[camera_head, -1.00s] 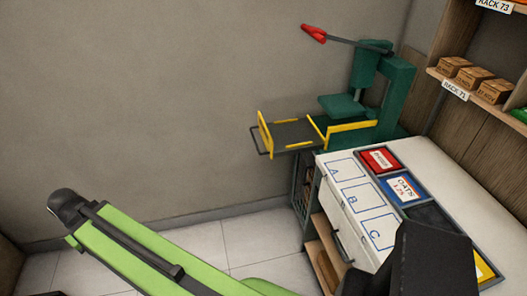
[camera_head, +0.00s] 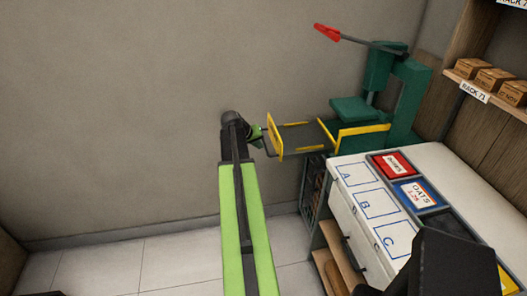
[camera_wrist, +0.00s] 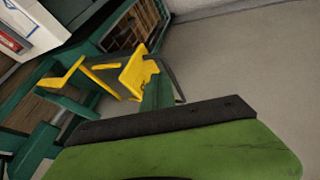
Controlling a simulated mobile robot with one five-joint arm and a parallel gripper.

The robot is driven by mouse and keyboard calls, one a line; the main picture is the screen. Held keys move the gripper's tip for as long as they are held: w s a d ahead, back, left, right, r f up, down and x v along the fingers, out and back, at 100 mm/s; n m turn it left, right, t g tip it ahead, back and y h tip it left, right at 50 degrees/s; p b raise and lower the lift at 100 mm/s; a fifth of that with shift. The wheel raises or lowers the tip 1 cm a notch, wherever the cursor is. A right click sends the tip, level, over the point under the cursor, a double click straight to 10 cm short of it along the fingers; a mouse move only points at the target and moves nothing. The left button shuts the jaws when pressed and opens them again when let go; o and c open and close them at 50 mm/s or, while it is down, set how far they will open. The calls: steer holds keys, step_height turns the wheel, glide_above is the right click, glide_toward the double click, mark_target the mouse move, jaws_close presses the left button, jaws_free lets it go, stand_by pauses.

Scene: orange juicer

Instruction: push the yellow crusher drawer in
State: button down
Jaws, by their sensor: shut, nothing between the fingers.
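The crusher drawer (camera_head: 303,136) is a dark tray with yellow edges and a yellow front panel. It sticks out to the left of the green crusher (camera_head: 395,95). A thin dark handle is on its outer end. My gripper (camera_head: 258,133) is shut and empty, just left of the drawer's front panel, by the handle; I cannot tell whether they touch. In the wrist view, the drawer's yellow front panel (camera_wrist: 138,72) shows just beyond my gripper (camera_wrist: 158,92), with the handle beside it. The gripper's green and black body covers the bottom of that view.
The crusher's red-tipped lever (camera_head: 327,32) reaches up left. A white counter (camera_head: 445,165) with squares A, B, C and labelled red and blue bins stands in front right. A shelf with small boxes (camera_head: 495,77) is at the right. The floor at the left is clear.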

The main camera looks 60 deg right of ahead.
mark_target(278, 154)
steer(key=b+x, duration=0.6)
steer(key=x, duration=0.2)
steer(key=shift+w+f, duration=0.1)
steer(key=shift+f, duration=0.3)
steer(key=shift+s+d+r, duration=0.2)
steer(key=shift+s+d, duration=1.15)
steer(key=shift+s, duration=0.3)
